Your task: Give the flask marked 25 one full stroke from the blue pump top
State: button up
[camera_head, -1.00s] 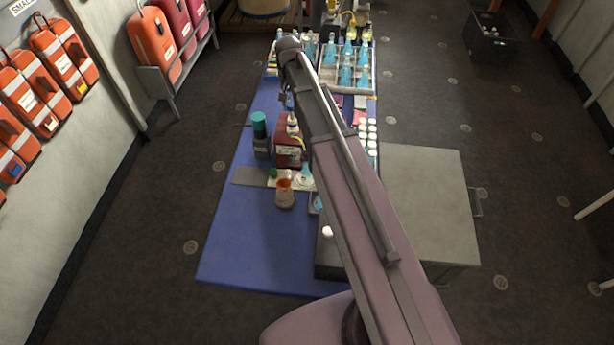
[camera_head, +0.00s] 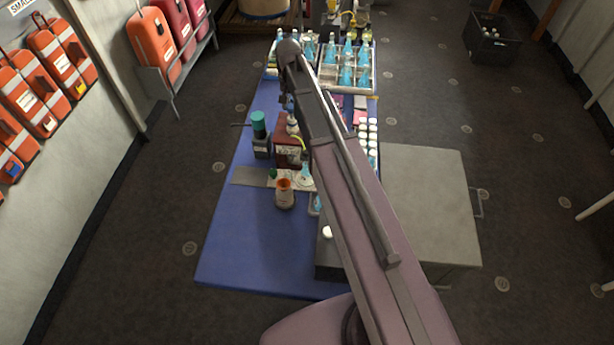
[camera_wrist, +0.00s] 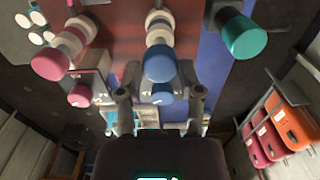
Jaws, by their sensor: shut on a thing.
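In the wrist view, a blue pump top (camera_wrist: 160,62) on a pale collar stands just above the space between my fingers. A pink-red pump top (camera_wrist: 50,62) is to its left and a teal top (camera_wrist: 246,38) to its right. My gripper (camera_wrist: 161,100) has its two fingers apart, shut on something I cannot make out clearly. A smaller blue disc (camera_wrist: 163,95) with a pale mark shows between the fingers. I cannot read a 25 on any flask. In the head view, my arm hides most of the gripper beside the red box (camera_head: 287,152).
Blue-liquid flasks fill a rack (camera_head: 330,75) at the back. White-capped bottles (camera_head: 367,135) stand right of my arm. A dark teal-topped bottle (camera_head: 260,135) and an orange-necked jar (camera_head: 285,195) stand on the blue mat (camera_head: 245,240). The mat's front is clear. A grey case (camera_head: 430,200) is at right.

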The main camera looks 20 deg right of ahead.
jog(key=shift+f+b, duration=0.5)
jog(key=shift+f, duration=0.1)
dwell(0.3)
jog(key=o, duration=0.8)
jog(key=shift+o, duration=0.2)
jog(key=shift+r, duration=0.25)
jog(key=shift+r+p, duration=3.35)
jog(key=shift+p, duration=0.2)
